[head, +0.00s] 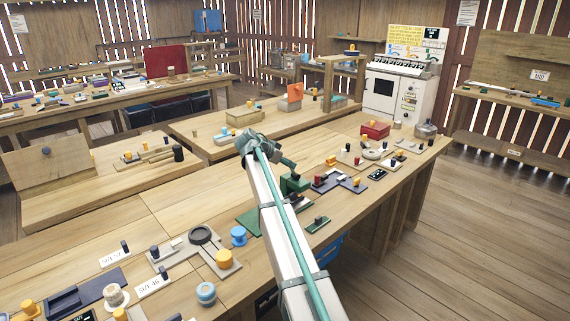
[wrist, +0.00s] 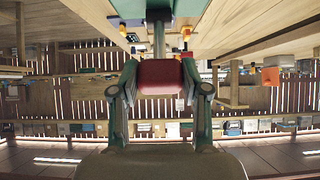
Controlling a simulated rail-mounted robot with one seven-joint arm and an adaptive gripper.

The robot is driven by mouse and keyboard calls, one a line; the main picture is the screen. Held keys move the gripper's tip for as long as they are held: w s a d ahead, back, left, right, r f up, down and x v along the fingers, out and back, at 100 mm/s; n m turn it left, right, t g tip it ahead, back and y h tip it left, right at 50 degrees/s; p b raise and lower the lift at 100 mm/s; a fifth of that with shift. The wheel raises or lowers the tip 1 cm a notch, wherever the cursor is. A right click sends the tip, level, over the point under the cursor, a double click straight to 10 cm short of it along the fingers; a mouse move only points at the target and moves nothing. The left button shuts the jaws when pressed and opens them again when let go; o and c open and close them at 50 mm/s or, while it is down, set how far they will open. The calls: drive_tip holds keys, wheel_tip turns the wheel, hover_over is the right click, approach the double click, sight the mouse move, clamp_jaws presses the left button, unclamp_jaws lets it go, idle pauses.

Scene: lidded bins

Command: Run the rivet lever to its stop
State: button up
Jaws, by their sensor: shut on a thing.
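A green press-like fixture (head: 294,184), which I take to carry the rivet lever, stands on the middle bench, partly behind my arm in the head view. In the wrist view, which is upside down, my gripper (wrist: 160,68) is shut on a red block-like grip (wrist: 160,80), with a finger on each side of it. I take this grip to be the lever's handle. A green upright part (wrist: 158,14) shows beyond it. In the head view my wrist reaches down to the fixture; the fingers and the red grip are hidden there. The lever's stop cannot be made out.
A dark plate with yellow and red knobs (head: 340,182) lies right of the fixture. A small green block (head: 317,224) lies in front, and a blue knob (head: 238,236) stands to the left. A red box (head: 375,129) stands farther back on the bench.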

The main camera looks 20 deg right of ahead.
drive_tip(key=shift+s+a+f, duration=0.1)
drive_tip(key=shift+f, duration=0.05)
drive_tip(key=o, duration=1.1)
drive_tip(key=shift+o, duration=0.2)
drive_tip(key=v, duration=1.2)
